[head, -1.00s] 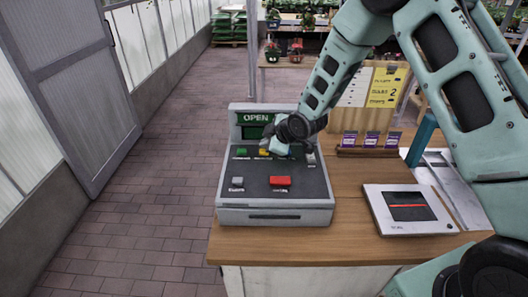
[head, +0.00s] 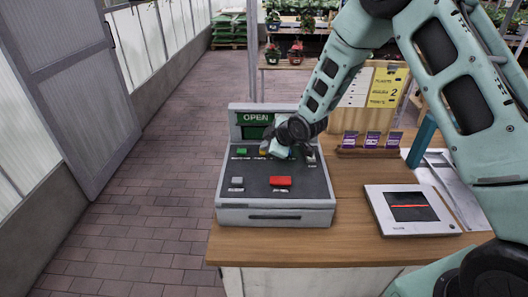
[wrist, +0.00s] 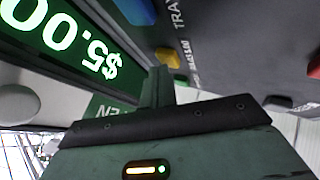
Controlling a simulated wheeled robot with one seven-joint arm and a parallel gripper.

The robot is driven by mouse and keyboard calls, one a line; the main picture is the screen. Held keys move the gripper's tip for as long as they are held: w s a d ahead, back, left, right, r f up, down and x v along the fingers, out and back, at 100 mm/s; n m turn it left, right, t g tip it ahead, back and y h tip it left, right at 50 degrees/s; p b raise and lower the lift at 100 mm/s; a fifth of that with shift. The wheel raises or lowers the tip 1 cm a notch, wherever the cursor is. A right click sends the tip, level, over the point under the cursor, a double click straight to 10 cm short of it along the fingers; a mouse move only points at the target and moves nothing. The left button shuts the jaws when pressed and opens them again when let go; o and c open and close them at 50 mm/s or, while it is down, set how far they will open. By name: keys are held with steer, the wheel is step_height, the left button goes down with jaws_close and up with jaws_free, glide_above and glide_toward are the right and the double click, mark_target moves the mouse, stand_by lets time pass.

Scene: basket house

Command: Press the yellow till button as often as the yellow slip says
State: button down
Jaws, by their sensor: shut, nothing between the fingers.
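The grey till (head: 232,207) stands on the wooden counter with an "OPEN" sign and a green display. The yellow button (wrist: 167,57) shows in the wrist view close beside my fingertips; I cannot tell whether they touch. In the head view my gripper hides most or all of it. My gripper (head: 272,149) is shut and empty, low over the till's back row of buttons; its fingers also show in the wrist view (wrist: 158,82). The till display (wrist: 65,35) reads $5.00 in the wrist view.
A green button (head: 241,152), a grey button (head: 237,181) and a red button (head: 280,181) are on the till. A blue button (wrist: 135,9) lies beside the yellow one. A white scanner plate (head: 385,220) and purple cards (head: 372,140) are to the right.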

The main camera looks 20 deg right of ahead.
steer(key=shift+f, duration=0.25)
steer(key=shift+r, duration=0.15)
stand_by(0.4)
steer(key=shift+r, duration=0.75)
steer(key=shift+p, duration=0.3)
steer(key=shift+r+p, duration=1.45)
steer(key=shift+r, duration=1.1)
steer(key=shift+f, duration=0.1)
